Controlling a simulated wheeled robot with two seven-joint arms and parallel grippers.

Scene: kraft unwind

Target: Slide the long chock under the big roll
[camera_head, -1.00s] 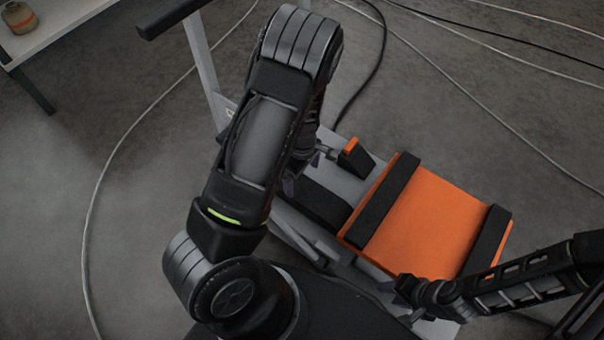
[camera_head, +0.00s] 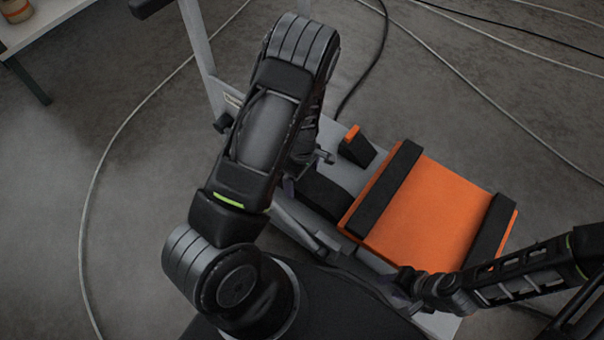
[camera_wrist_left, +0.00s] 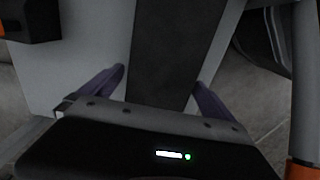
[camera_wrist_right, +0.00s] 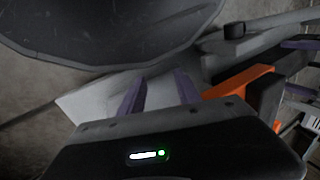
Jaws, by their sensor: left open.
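A black wedge-shaped block with an orange top (camera_head: 356,147), possibly a chock, sits on the grey deck (camera_head: 345,175) of a cart; part of it shows in the left wrist view (camera_wrist_left: 30,22). A long dark strip (camera_head: 322,194) lies on the deck; it runs between my left fingers in the left wrist view (camera_wrist_left: 162,50). I cannot tell whether it is the long chock. My left gripper (camera_wrist_left: 160,85) is open above it, mostly hidden by its arm in the head view. My right gripper (camera_wrist_right: 160,90) is open and empty by the deck's near edge. I see no big roll.
An orange block with two black bands (camera_head: 430,215) takes up the deck's right part, between the grippers' areas. A metal upright (camera_head: 197,45) with a black handle stands at the deck's left end. Cables cross the floor. A white table (camera_head: 45,25) stands at upper left.

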